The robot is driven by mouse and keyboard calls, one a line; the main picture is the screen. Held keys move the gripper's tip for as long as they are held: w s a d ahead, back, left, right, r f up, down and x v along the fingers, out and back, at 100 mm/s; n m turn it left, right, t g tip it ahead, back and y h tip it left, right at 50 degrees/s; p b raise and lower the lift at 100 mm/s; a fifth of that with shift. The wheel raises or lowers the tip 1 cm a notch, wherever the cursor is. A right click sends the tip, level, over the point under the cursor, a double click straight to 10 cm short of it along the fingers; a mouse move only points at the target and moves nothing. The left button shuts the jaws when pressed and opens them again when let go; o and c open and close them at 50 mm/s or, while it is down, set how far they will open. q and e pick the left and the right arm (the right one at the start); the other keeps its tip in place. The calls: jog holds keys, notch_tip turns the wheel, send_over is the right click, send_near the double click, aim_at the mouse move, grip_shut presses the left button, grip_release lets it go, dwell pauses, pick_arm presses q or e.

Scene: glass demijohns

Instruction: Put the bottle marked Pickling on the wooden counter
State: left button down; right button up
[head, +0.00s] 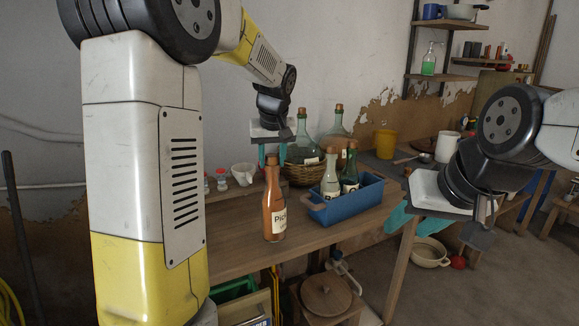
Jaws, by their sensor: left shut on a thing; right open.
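The bottle marked "Pick…" (274,212) has orange-brown contents, a cork and a cream label partly turned away. It is upright over the front part of the wooden counter (235,240); I cannot tell whether its base touches the wood. My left gripper (272,158) points down from above, its teal fingers shut on the bottle at the cork and upper neck. My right gripper (414,220) is open and empty, beyond the counter's right front edge.
A blue crate (332,212) with corked bottles stands right of the held bottle. Behind are a wicker basket (302,174), large demijohns (335,138), a white mortar (243,174) and small shakers (221,180). Bare counter lies left of the bottle.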

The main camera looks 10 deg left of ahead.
pick_arm(q)
jog(key=w+a+f, duration=0.4)
jog(key=shift+w, duration=0.4)
dwell(0.4)
jog(key=shift+f, duration=0.1)
jog(key=c, duration=0.9)
grip_release()
jog(key=shift+s+f, duration=0.1)
